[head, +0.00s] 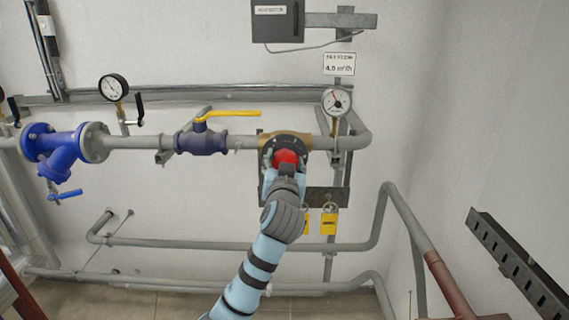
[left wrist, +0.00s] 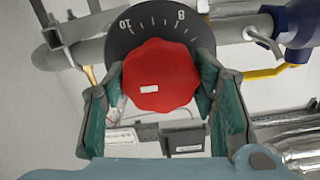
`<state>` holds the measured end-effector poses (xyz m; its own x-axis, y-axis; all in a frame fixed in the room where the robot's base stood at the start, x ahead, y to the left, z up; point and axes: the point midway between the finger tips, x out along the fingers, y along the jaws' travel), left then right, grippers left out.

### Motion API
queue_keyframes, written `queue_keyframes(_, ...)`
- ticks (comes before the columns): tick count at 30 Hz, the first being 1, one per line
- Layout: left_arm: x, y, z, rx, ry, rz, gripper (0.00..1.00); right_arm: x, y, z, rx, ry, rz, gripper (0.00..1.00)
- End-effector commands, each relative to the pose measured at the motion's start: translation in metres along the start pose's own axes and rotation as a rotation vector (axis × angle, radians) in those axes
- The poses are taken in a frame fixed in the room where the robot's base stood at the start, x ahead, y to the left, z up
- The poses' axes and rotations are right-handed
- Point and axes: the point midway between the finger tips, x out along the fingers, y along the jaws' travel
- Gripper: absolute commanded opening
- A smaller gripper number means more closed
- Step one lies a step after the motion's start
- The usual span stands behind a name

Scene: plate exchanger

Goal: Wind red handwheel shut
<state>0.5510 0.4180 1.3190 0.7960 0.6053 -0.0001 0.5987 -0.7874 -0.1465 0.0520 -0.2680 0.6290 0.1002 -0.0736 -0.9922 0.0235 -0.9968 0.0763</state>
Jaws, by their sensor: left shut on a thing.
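The red handwheel (head: 286,158) sits on a brass valve body (head: 270,138) on the upper pipe in the head view. In the left wrist view the red handwheel (left wrist: 161,78) fills the middle, with a dark scale ring (left wrist: 160,26) behind it showing 10 and 8. A small white mark is on the wheel's face. My left gripper (head: 283,170) is shut on the wheel. In the left wrist view its two teal-padded fingers (left wrist: 160,90) lie on either side of the rim. My right gripper is not in view.
A blue valve with a yellow lever (head: 203,142) is left of the handwheel. A gauge (head: 336,101) stands to its right, under a flow sign (head: 339,64). Yellow tags (head: 329,222) hang below right. Grey pipes (head: 240,243) run underneath, and a slotted rail (head: 515,265) is at right.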

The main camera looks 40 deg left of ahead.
Motion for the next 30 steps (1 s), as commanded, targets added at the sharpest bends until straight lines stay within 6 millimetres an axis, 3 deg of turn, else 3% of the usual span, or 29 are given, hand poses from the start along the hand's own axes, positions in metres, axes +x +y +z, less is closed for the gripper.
queue_keyframes(2, 0.0, 0.001, 0.005, 0.001, -0.012, 0.001, 0.24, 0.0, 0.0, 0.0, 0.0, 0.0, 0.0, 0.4)
queue_keyframes(3, 0.0, 0.001, 0.004, 0.001, -0.011, 0.001, 0.59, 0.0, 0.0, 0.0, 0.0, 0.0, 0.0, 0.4)
queue_keyframes(6, 0.0, 0.001, 0.003, 0.0, -0.008, 0.001, 0.73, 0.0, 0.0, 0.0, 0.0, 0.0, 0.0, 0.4)
queue_keyframes(17, -0.006, 0.001, 0.001, -0.001, -0.001, 0.002, 0.73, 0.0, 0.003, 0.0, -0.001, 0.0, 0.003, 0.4)
queue_keyframes(25, -0.06, 0.001, 0.002, -0.004, -0.003, 0.004, 0.73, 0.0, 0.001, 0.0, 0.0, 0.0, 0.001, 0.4)
queue_keyframes(30, -0.076, 0.0, 0.002, -0.001, -0.005, 0.001, 0.73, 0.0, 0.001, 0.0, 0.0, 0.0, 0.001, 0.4)
